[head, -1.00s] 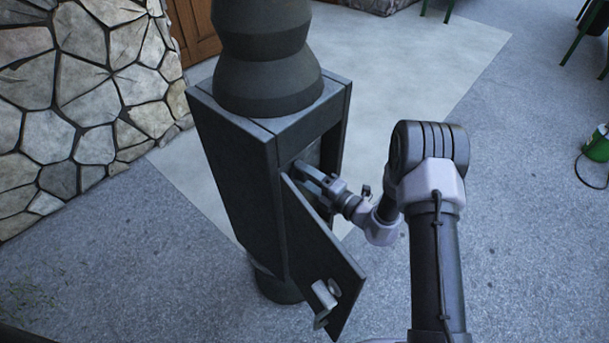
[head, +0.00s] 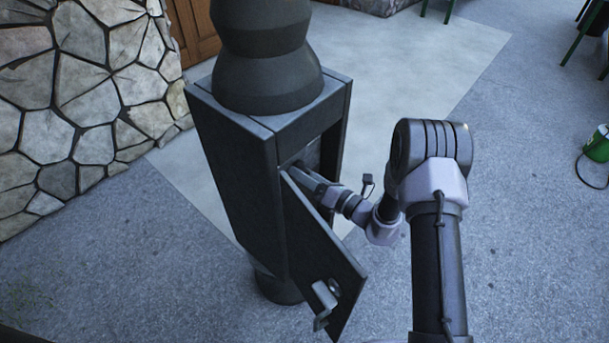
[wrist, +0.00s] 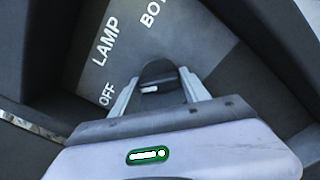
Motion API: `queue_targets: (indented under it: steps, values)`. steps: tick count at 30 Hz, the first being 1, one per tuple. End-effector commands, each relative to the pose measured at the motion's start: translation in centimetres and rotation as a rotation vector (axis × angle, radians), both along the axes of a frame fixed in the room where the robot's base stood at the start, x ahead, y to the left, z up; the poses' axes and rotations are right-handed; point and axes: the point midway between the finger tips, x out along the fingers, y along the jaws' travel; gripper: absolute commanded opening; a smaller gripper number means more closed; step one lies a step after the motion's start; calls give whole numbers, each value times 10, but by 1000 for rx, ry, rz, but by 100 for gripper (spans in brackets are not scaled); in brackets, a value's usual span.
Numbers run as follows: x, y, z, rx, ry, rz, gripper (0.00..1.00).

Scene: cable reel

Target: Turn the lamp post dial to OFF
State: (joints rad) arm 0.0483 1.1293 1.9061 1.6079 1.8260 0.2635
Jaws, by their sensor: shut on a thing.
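The lamp post (head: 238,150) stands upright in the head view, with its box compartment open on the right side. In the wrist view, a pale panel (wrist: 190,30) inside carries the words OFF, LAMP and a partly cut-off word starting BO. A dark dial (wrist: 158,72) sits on this panel. Its white mark lies on its left side, facing the OFF label. My gripper (wrist: 158,92) is shut on the dial, one finger on each side. In the head view my gripper (head: 306,178) reaches into the compartment and its fingertips and the dial are hidden.
The open door (head: 322,255) with a metal latch hangs below my wrist, close to it. The dark compartment walls surround my gripper closely. A stone wall (head: 80,100) stands at the left. The paving to the right is clear, with a green object (head: 598,145) at the far edge.

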Motion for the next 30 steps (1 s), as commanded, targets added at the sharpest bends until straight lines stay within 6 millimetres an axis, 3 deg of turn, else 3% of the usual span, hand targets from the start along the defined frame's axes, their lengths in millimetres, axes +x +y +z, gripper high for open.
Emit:
queue_targets:
  steps: [21, 22, 24, 30]
  values:
    - [0, 0, -1, -44, -54, 0, 13]
    - [0, 0, -1, -44, -54, 0, 57]
    - [0, 0, 0, -44, -54, 0, 71]
    - [0, 0, 0, -42, -53, 1, 71]
